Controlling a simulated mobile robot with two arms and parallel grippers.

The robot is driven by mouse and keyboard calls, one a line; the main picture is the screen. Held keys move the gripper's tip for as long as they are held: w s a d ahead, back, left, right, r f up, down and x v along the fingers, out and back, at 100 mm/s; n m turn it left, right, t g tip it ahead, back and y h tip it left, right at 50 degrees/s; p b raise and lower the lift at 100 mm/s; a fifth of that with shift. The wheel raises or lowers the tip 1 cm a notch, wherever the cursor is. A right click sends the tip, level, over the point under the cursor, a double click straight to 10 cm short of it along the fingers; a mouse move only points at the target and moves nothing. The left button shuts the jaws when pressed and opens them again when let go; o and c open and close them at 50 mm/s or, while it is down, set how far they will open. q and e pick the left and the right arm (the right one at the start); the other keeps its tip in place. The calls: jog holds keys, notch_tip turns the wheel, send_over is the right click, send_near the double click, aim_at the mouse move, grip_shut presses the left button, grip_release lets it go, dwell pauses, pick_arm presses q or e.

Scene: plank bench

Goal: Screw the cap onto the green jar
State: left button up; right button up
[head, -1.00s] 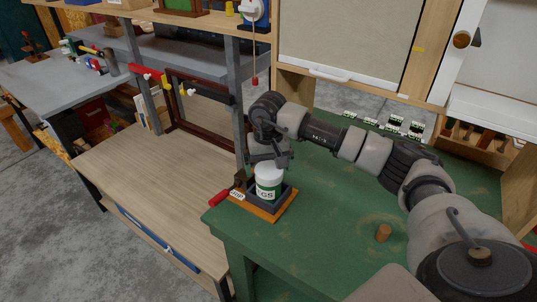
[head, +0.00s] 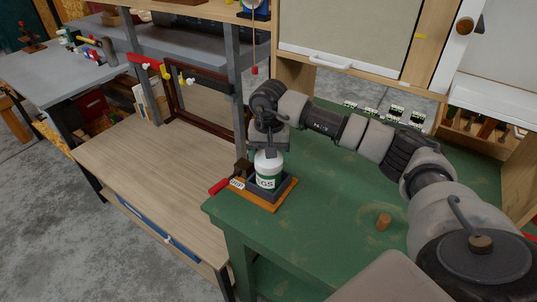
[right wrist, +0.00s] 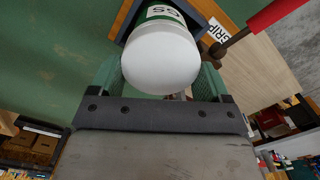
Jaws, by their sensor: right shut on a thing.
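The green-labelled jar (head: 267,181) stands upright in a dark holder on a wooden base (head: 274,205) at the left corner of the green bench. A white cap (right wrist: 160,60) is on top of the jar; in the wrist view it largely hides the jar, and only part of the green label (right wrist: 163,13) shows. My right gripper (head: 268,148) is over the jar from above, its fingers on either side of the cap and shut on it. I cannot tell how tightly the cap sits. My left gripper is not in view.
A red handle (head: 219,187) and a "GRIP" tag (head: 237,183) stick out left of the holder. A small brown cylinder (head: 384,221) stands on the green bench (head: 325,225), with free room around it. A lower wooden table (head: 150,185) lies to the left.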

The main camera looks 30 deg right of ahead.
jog(key=shift+m, duration=1.5)
jog(key=shift+s+d+m+b, duration=0.1)
jog(key=shift+m+b, duration=0.2)
jog(key=shift+m, duration=1.1)
jog(key=shift+s+m, duration=0.15)
jog(key=shift+m, duration=1.65)
